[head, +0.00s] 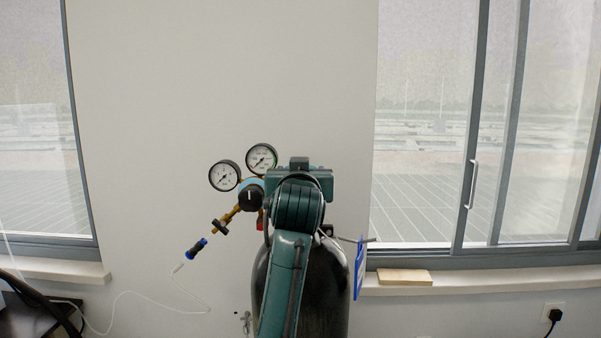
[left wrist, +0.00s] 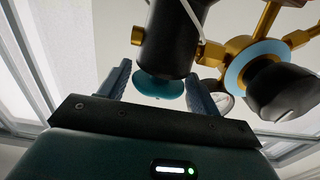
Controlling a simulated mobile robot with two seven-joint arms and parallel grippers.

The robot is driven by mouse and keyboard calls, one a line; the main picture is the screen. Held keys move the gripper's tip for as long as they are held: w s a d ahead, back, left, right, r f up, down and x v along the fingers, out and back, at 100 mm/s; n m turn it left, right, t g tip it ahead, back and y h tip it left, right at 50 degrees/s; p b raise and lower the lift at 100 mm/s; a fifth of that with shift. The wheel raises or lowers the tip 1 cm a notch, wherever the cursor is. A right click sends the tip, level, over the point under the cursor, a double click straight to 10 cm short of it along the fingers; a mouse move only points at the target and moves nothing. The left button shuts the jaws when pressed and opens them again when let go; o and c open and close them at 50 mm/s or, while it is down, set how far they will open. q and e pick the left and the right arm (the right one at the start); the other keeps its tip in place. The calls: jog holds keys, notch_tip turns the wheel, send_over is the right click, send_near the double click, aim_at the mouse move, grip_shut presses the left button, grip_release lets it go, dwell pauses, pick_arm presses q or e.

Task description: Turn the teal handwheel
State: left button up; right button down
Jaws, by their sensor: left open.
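The teal handwheel (left wrist: 160,90) shows in the left wrist view as a round disc at the end of a dark cylindrical part (left wrist: 172,40). My left gripper (left wrist: 158,74) is open, with one finger on each side of the handwheel. I cannot tell whether either finger touches it. In the head view the handwheel is hidden behind my left arm and gripper, which are in front of the top of a black gas cylinder (head: 333,290). My right gripper is in neither view.
A brass regulator with two round gauges (head: 224,175) (head: 262,158) and a black knob (head: 250,198) sits left of my gripper. A blue tag (head: 360,268) hangs right of the cylinder. A blue-black hose fitting (head: 196,248) is at lower left. A wooden block (head: 404,277) lies on the sill.

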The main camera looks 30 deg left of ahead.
pick_arm(q)
jog(key=c, duration=0.6)
